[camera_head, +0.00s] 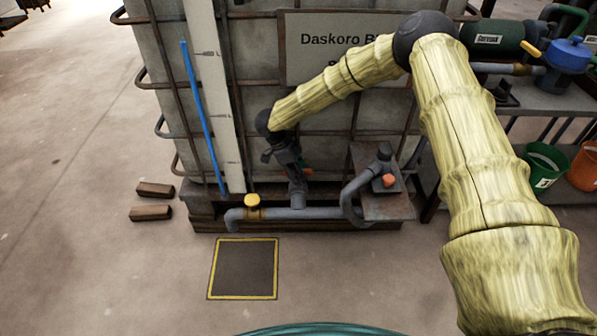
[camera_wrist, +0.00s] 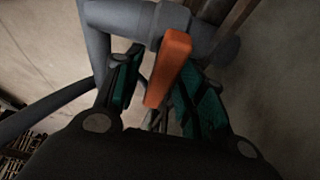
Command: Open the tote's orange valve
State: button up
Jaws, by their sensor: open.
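The tote (camera_head: 275,165) is a pale tank in a rusty cage with a blue level tube on its front. Its orange valve handle (camera_wrist: 168,68) is a flat bar on a grey pipe fitting (camera_wrist: 130,20). In the wrist view the handle lies between the two teal-padded fingers of my gripper (camera_wrist: 160,75), close to the right finger. I cannot tell whether that finger touches it. My gripper is open. In the head view my gripper (camera_head: 291,163) is low at the tote's front, and only a small orange part of the handle (camera_head: 307,171) shows beside it.
A grey pipe (camera_head: 300,213) with a yellow valve (camera_head: 252,202) runs below. A small shelf (camera_head: 395,207) with an orange-capped fitting stands at right. Wooden blocks (camera_head: 150,212) lie on the floor at left. A green bucket (camera_head: 543,167) stands at right. A yellow-edged floor square (camera_head: 243,268) is clear.

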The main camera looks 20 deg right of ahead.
grip_shut()
jog(key=shift+r+n+p, duration=0.15)
jog(key=shift+n+p, duration=0.15)
jog(key=shift+p, duration=0.15)
jog(key=shift+r+n+t+p, duration=0.1)
jog(key=shift+n+t+p, duration=0.2)
jog(key=shift+n+p, duration=0.35)
jog(key=shift+n+t+p, duration=0.3)
jog(key=shift+n+p, duration=0.35)
jog(key=shift+p, duration=0.55)
jog(key=n+t+p, duration=0.2)
jog(key=n+p, duration=0.3)
jog(key=n+t+y+p, duration=0.1)
jog(key=n+p, duration=0.2)
jog(key=n, duration=0.3)
jog(key=n+y+p, duration=0.1)
jog(key=n, duration=0.1)
jog(key=n+t+y+p, duration=0.1)
jog(key=shift+f+n, duration=0.25)
jog(key=shift+n, duration=0.05)
